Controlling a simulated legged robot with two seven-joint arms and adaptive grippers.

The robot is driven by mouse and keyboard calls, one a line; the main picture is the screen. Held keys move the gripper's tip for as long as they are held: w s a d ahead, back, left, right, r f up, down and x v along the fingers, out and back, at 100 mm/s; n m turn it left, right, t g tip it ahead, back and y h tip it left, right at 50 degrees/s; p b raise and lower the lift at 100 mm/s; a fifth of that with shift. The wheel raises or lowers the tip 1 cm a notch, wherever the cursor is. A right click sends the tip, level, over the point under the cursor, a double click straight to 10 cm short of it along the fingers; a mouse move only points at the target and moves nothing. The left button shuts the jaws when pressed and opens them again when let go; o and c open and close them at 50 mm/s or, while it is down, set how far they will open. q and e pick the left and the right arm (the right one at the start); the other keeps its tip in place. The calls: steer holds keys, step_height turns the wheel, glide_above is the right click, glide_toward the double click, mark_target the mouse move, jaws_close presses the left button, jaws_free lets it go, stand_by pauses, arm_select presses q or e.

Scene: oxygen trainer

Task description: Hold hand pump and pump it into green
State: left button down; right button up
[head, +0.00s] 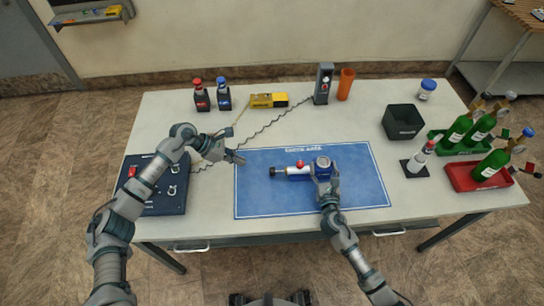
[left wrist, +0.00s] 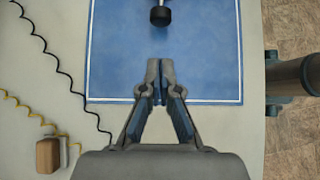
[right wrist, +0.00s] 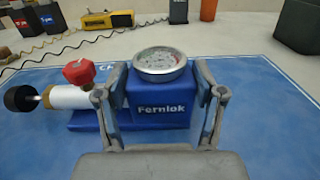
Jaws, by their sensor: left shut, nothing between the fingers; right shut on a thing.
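The hand pump (head: 300,171) lies on the blue mat (head: 265,204). It has a blue body marked "Fernlok" (right wrist: 163,110), a round gauge (right wrist: 160,62) on top, a red knob (right wrist: 79,72), a white barrel (right wrist: 70,97) and a black plunger handle (head: 272,171) pointing left. My right gripper (head: 325,184) is shut on the blue body, one finger on each side below the gauge. The gauge needle is too small to read. My left gripper (head: 238,157) is shut and empty at the mat's left edge, apart from the handle. The left wrist view shows the black handle (left wrist: 160,16) ahead of its fingertips (left wrist: 160,65).
A dark blue panel (head: 142,200) stands at the left, with a coiled cord (head: 262,130) running to a grey device (head: 323,84). A yellow device (head: 269,100) and bottles stand at the back. Green bottles in red (head: 462,182) and green trays are at the right. The mat's front is clear.

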mark_target(272, 169)
stand_by(0.5)
arm_select(q)
steer(key=shift+a, duration=1.8)
steer(key=x, duration=1)
steer(key=shift+s+d, duration=0.1)
steer(key=shift+s, duration=0.05)
steer(key=d, duration=0.2)
steer(key=shift+d, duration=0.95)
steer(key=shift+d, duration=1.95)
